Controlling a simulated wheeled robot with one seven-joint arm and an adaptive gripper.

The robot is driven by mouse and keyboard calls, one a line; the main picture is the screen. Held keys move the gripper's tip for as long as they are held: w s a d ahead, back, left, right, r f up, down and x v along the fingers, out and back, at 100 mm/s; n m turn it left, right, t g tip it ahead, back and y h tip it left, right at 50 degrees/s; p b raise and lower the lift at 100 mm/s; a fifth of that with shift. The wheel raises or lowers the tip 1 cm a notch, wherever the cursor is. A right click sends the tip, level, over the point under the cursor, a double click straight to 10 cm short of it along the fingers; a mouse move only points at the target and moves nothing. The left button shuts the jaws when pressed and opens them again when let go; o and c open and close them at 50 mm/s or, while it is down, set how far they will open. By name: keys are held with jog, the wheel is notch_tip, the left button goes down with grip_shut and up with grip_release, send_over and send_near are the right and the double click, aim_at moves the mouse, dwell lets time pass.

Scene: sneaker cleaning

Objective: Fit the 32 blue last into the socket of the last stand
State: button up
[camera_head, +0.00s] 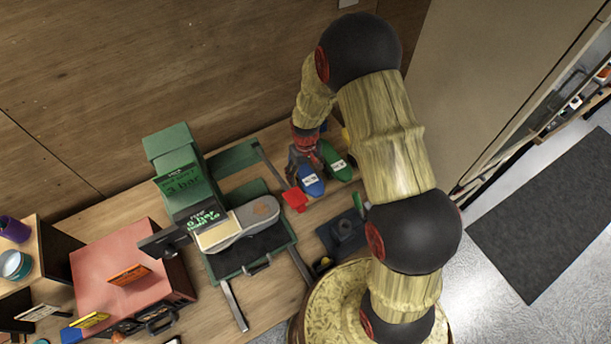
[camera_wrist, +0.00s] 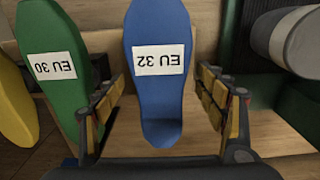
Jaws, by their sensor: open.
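The blue last (camera_head: 311,184) lies on a wooden rack on the workbench. In the wrist view the same blue last (camera_wrist: 158,100) carries a white "EU 32" label. My gripper (camera_wrist: 161,85) is open, with one finger on each side of the blue last. I cannot tell whether the fingers touch it. In the head view my gripper (camera_head: 303,160) is at the far end of the blue last, partly hidden by my arm. A dark block with a raised post, which looks like the last stand (camera_head: 345,232), stands nearer on the bench; its socket is not clear.
A green last (camera_head: 334,160) labelled "EU 30" lies close beside the blue one; a yellow last (camera_wrist: 14,105) is beyond it. A red object (camera_head: 295,200) sits left of the blue last.

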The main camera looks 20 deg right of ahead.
jog(key=shift+f, duration=0.1)
jog(key=shift+c, duration=0.3)
jog(key=c, duration=1.5)
jog(key=shift+c, duration=0.5)
